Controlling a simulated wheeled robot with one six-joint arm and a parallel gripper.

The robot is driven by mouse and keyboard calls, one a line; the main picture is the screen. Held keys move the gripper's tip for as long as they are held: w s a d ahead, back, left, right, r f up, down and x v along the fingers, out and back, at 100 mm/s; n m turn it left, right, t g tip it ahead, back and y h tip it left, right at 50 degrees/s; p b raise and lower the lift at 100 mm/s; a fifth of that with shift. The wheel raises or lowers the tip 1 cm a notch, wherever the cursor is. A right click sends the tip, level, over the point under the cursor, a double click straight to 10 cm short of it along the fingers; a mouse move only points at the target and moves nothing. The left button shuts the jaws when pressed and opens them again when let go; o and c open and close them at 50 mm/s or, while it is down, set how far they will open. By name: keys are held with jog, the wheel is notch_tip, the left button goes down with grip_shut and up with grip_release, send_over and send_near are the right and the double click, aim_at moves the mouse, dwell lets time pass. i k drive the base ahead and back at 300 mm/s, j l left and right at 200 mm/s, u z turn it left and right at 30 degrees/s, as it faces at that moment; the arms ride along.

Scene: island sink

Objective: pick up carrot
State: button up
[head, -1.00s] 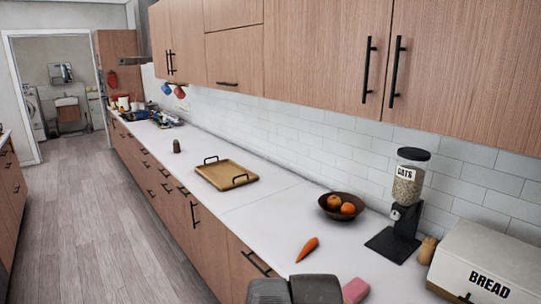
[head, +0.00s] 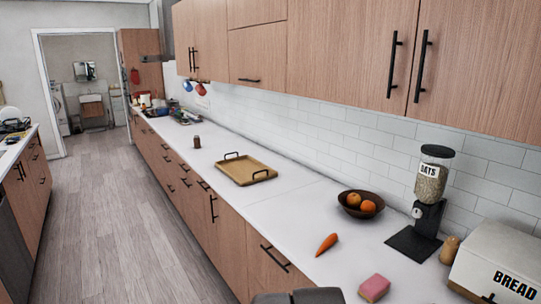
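The orange carrot (head: 327,244) lies on the white counter (head: 290,236) near its front edge, in the lower middle of the head view. It lies left of the pink block and in front of the fruit bowl. A dark grey part of my arm shows at the bottom edge of the view, below the carrot and apart from it. My gripper's fingers cannot be made out, so whether it is open or shut does not show.
A brown bowl (head: 351,206) with orange fruit, an oats dispenser (head: 431,190), a pink block (head: 374,287) and a bread box (head: 500,262) stand nearby. A tan tray (head: 246,170) sits farther along. Counter around the carrot is clear. Upper cabinets (head: 350,50) overhang the counter.

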aim_at(333, 238)
jog(key=i+j, duration=0.1)
jog(key=i, duration=0.35)
jog(key=i+j+z, duration=0.15)
jog(key=i, duration=0.3)
jog(key=i+j, duration=0.1)
jog(key=i, duration=0.35)
